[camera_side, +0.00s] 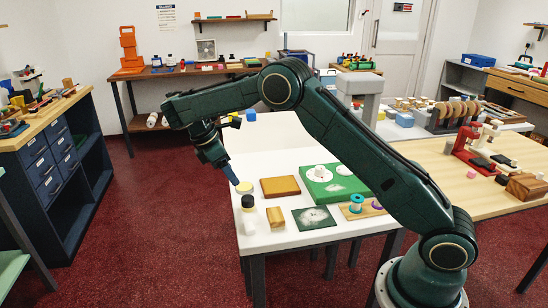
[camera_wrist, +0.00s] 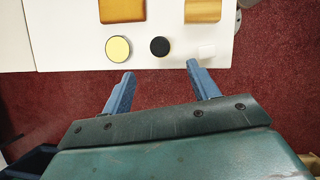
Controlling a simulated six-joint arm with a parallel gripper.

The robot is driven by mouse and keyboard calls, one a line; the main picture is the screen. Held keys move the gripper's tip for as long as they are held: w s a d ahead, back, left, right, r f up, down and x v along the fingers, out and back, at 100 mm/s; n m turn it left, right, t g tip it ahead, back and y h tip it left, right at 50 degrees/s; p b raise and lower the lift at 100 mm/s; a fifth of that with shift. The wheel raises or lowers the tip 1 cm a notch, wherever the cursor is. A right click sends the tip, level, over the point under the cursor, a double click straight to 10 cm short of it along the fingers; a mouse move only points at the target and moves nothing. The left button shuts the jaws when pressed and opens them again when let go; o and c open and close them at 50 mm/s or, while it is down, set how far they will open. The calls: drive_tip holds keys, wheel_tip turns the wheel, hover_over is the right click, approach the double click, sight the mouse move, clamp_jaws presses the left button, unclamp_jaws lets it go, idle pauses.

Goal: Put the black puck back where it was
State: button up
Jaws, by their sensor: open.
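My gripper (camera_wrist: 161,72) is open and empty. In the wrist view its two blue fingers point toward the puck but stay apart from it. In the side view my gripper (camera_side: 233,181) hangs just beyond the table's left edge, near the yellow disc.
A brown board (camera_side: 280,187), a wooden block (camera_side: 275,218), a dark green tile (camera_side: 314,217) and a green board (camera_side: 350,187) bearing white pieces lie to the puck's right in the side view. A wooden spool rack (camera_side: 352,213) is farther right.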

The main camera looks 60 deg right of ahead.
idle(0.4)
drive_tip(key=s+d+r+m+t+y, duration=0.1)
drive_tip(key=s+r+m+t, duration=0.35)
drive_tip(key=s+r, duration=1.05)
drive_tip(key=s+a+m+t+y, duration=0.1)
drive_tip(key=s+a+m+t, duration=0.1)
drive_tip(key=s, duration=0.7)
drive_tip(key=s+a+m+t+y, duration=0.1)
drive_tip(key=s+a+m+y, duration=0.1)
drive_tip(key=s, duration=0.7)
drive_tip(key=a+m, duration=0.1)
drive_tip(key=m, duration=0.1)
drive_tip(key=shift+s+a+f+m+t, duration=0.2)
drive_tip(key=shift+s+m+t, duration=0.15)
drive_tip(key=shift+s, duration=0.05)
